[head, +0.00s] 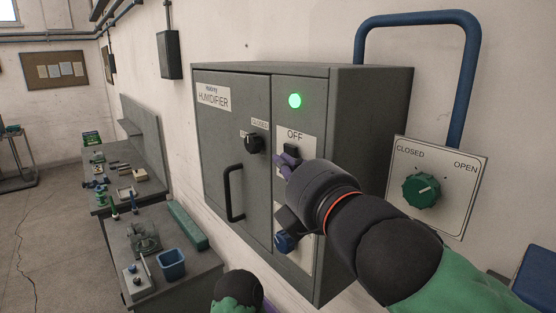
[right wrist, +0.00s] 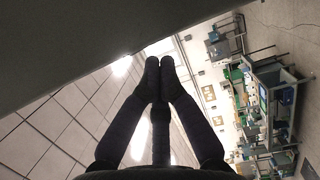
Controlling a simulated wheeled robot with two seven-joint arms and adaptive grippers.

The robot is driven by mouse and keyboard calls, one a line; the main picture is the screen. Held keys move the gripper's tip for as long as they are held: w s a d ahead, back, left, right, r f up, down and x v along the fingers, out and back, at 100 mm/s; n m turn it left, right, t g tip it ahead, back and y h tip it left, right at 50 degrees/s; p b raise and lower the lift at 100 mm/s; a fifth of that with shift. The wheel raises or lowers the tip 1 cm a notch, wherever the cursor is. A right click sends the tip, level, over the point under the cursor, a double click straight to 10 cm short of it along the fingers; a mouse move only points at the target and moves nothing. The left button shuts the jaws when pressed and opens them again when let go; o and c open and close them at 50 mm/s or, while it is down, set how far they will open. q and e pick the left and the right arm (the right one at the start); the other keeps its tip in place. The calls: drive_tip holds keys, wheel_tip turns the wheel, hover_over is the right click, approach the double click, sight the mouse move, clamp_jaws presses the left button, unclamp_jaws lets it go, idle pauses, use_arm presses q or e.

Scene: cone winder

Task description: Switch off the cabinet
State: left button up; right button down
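The grey humidifier cabinet (head: 228,135) is on the wall in the head view, with a lit green lamp (head: 295,101) on its right panel. Below the lamp is a white plate marked OFF (head: 295,135) with a dark switch (head: 291,149), partly hidden by my right gripper. My right gripper (head: 284,162) is just below and in front of this switch; I cannot tell whether it touches. In the right wrist view its two fingers (right wrist: 159,76) are together with nothing visible between them. My left gripper is not in view.
A black knob (head: 254,144) marked CLOSED and a door handle (head: 234,193) are on the left door. A blue knob (head: 284,241) sits low, partly behind my right arm. A green valve dial (head: 421,190) is on the right. Workbenches (head: 180,270) stand at left.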

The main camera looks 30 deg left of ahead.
drive_tip(key=shift+w+a, duration=0.1)
idle(0.3)
drive_tip(key=p, duration=0.1)
drive_tip(key=m+p, duration=0.1)
drive_tip(key=shift+w+d+r+p, duration=0.15)
drive_tip(key=shift+w+d+p, duration=0.1)
drive_tip(key=shift+w+p, duration=0.1)
